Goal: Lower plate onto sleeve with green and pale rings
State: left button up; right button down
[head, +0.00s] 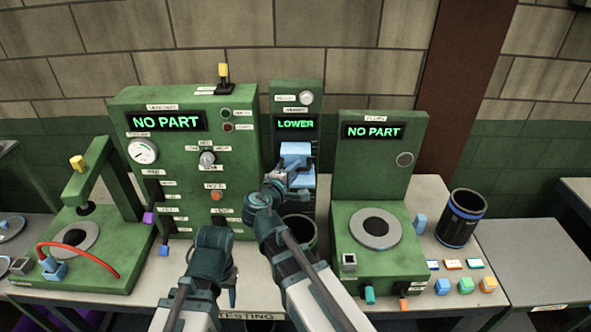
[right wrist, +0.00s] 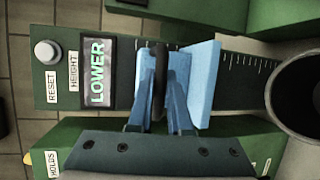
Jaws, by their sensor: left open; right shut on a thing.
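The light-blue plate (head: 297,151) sits on the upright of the middle gauge, whose display (head: 295,124) reads LOWER. In the right wrist view the plate (right wrist: 205,85) stands beside a dark bar (right wrist: 159,80), which lies between my fingers. My right gripper (head: 287,181) is shut on this handle of the plate; its blue fingers (right wrist: 158,98) show close up. A dark open-topped sleeve (head: 302,232) stands below the plate, apart from it; its rim also shows in the right wrist view (right wrist: 272,90). I cannot see its rings. My left gripper (head: 233,292) is low at the table front, open and mostly hidden.
Green testers reading NO PART stand left (head: 183,160) and right (head: 380,160) of the gauge. A black sleeve with blue rings (head: 462,217) stands at the right. Several coloured blocks (head: 464,286) lie near it. A red hose (head: 85,245) curves at the left.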

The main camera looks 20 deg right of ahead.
pick_arm(q)
notch_tip(320, 180, down, 15)
jog(key=b, duration=1.4)
jog(key=shift+f, duration=0.15)
pick_arm(e)
notch_tip(320, 180, down, 15)
jog(key=shift+f, duration=0.2)
jog(key=shift+s, duration=0.1)
jog(key=c, duration=0.8)
grip_release()
jog(key=shift+c, duration=0.2)
pick_arm(q)
jog(key=shift+a, duration=0.15)
pick_arm(e)
jog(key=shift+r, duration=0.1)
